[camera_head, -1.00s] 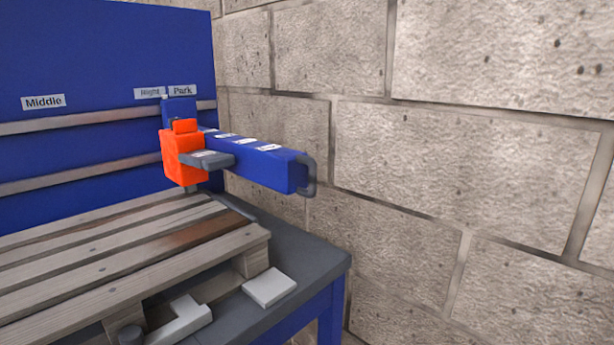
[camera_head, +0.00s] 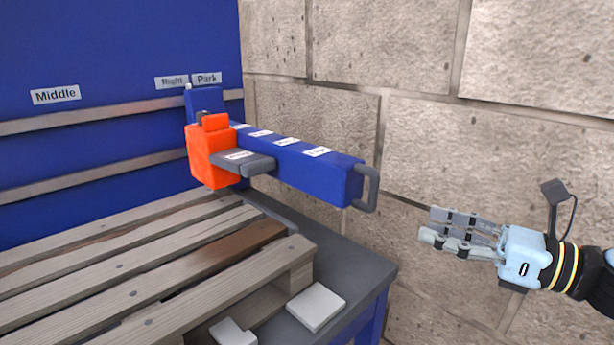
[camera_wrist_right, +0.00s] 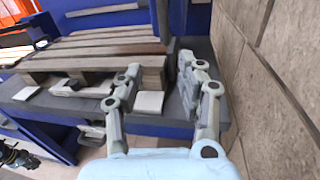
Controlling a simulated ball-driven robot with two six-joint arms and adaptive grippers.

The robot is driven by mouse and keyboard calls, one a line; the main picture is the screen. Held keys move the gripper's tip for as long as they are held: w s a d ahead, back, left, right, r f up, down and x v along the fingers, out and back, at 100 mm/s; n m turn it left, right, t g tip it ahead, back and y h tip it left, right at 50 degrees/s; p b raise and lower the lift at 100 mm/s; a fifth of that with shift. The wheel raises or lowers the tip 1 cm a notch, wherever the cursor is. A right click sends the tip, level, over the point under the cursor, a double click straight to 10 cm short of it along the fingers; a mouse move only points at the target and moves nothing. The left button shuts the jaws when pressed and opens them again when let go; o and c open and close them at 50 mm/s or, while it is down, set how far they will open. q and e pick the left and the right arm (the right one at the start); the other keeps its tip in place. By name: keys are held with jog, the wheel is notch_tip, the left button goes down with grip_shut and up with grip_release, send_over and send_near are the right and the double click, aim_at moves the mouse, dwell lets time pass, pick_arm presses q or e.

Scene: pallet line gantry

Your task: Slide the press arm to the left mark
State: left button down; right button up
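The press arm (camera_head: 305,167) is a blue beam that sticks out from the blue back panel, with a grey handle (camera_head: 368,188) at its near end. An orange block (camera_head: 210,155) with a grey plate sits on the beam. The arm stands at the right end of the rails, beneath the "Park" label (camera_head: 207,78). My right gripper (camera_head: 440,232) is to the right of the handle, apart from it and lower. Its fingers are spread and empty in the right wrist view (camera_wrist_right: 160,84). My left gripper is not in the head view. The left mark is not in the head view.
A "Middle" label (camera_head: 55,95) and a "Right" label (camera_head: 171,82) are on the panel (camera_head: 110,50). A wooden pallet (camera_head: 130,265) lies on the grey table (camera_head: 365,262) below the arm. A stone wall (camera_head: 420,130) closes the right side. A pale block (camera_head: 316,306) lies at the table's edge.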

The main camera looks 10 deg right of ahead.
aim_at(371, 201)
jog(key=shift+n, duration=0.4)
jog(key=w+a+r+p, duration=0.1)
jog(key=w+a, duration=0.1)
jog(key=w+a+r+p, duration=0.1)
jog(key=w+a, duration=0.2)
jog(key=w+a+r+p, duration=0.1)
jog(key=w+a, duration=0.1)
jog(key=shift+w+a+r, duration=0.1)
jog(key=shift+w+a, duration=0.05)
jog(key=shift+w, duration=0.15)
jog(key=shift+w+a, duration=0.3)
jog(key=shift+a, duration=0.05)
jog(key=shift+c, duration=0.2)
grip_shut()
